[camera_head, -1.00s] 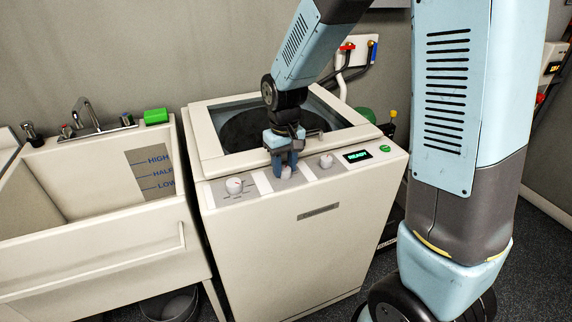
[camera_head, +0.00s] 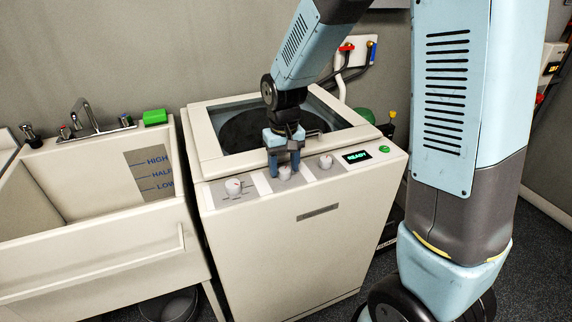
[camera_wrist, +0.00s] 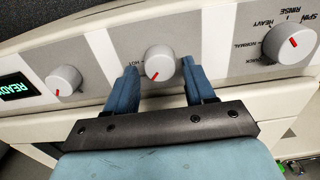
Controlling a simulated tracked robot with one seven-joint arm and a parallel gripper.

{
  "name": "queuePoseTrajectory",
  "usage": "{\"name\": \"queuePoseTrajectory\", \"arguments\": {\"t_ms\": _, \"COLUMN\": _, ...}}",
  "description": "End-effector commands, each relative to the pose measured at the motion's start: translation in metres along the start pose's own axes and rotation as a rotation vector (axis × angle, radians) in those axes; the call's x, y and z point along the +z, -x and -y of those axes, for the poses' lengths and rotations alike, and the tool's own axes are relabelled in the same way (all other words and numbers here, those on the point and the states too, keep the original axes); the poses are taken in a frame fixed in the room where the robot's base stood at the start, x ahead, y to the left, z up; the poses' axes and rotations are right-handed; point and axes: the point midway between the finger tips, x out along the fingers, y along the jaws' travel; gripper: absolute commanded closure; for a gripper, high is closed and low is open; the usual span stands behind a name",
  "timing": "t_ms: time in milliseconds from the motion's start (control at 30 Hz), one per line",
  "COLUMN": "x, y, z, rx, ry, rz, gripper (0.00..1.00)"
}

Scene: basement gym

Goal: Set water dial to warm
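The water dial (camera_head: 285,173) is the white middle knob on the washer's front panel. In the wrist view this dial (camera_wrist: 160,61) has a red mark pointing down toward my gripper's side. The word "HOT" is readable to its left there; other labels around it are hidden or too small to read. My gripper (camera_head: 284,168) is open, with one blue finger on each side of the dial. In the wrist view, gaps show between the knob and both fingers, so they look apart from it.
The washer (camera_head: 290,250) has a cycle dial (camera_head: 234,186) at left, another dial (camera_head: 326,161) at right, a READY display (camera_head: 356,156) and a green button (camera_head: 384,149). A sink (camera_head: 110,215) with a green block (camera_head: 155,117) stands to the left.

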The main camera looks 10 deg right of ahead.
Motion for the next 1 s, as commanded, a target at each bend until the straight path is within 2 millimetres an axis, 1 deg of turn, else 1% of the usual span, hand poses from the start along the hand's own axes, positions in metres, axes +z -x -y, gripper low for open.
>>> {"name": "queuePoseTrajectory", "arguments": {"t_ms": 33, "x": 0.000, "y": 0.000, "z": 0.000, "rx": 0.000, "ry": 0.000, "rz": 0.001, "gripper": 0.41}}
{"name": "queuePoseTrajectory", "arguments": {"t_ms": 67, "x": 0.001, "y": 0.000, "z": 0.000, "rx": 0.000, "ry": 0.001, "rz": 0.002, "gripper": 0.38}}
{"name": "queuePoseTrajectory", "arguments": {"t_ms": 100, "x": 0.001, "y": -0.001, "z": 0.001, "rx": 0.000, "ry": 0.001, "rz": 0.002, "gripper": 0.37}}
{"name": "queuePoseTrajectory", "arguments": {"t_ms": 300, "x": 0.002, "y": -0.001, "z": 0.001, "rx": 0.000, "ry": 0.002, "rz": 0.004, "gripper": 0.37}}
{"name": "queuePoseTrajectory", "arguments": {"t_ms": 367, "x": 0.001, "y": 0.001, "z": 0.001, "rx": -0.001, "ry": 0.002, "rz": 0.003, "gripper": 0.37}}
{"name": "queuePoseTrajectory", "arguments": {"t_ms": 467, "x": 0.001, "y": 0.009, "z": 0.001, "rx": -0.001, "ry": 0.002, "rz": 0.003, "gripper": 0.37}}
{"name": "queuePoseTrajectory", "arguments": {"t_ms": 567, "x": 0.001, "y": 0.023, "z": 0.001, "rx": -0.001, "ry": 0.002, "rz": 0.001, "gripper": 0.37}}
{"name": "queuePoseTrajectory", "arguments": {"t_ms": 800, "x": -0.001, "y": 0.071, "z": 0.000, "rx": -0.001, "ry": 0.001, "rz": -0.001, "gripper": 0.37}}
{"name": "queuePoseTrajectory", "arguments": {"t_ms": 1000, "x": -0.001, "y": 0.107, "z": 0.000, "rx": -0.001, "ry": 0.001, "rz": 0.000, "gripper": 0.37}}
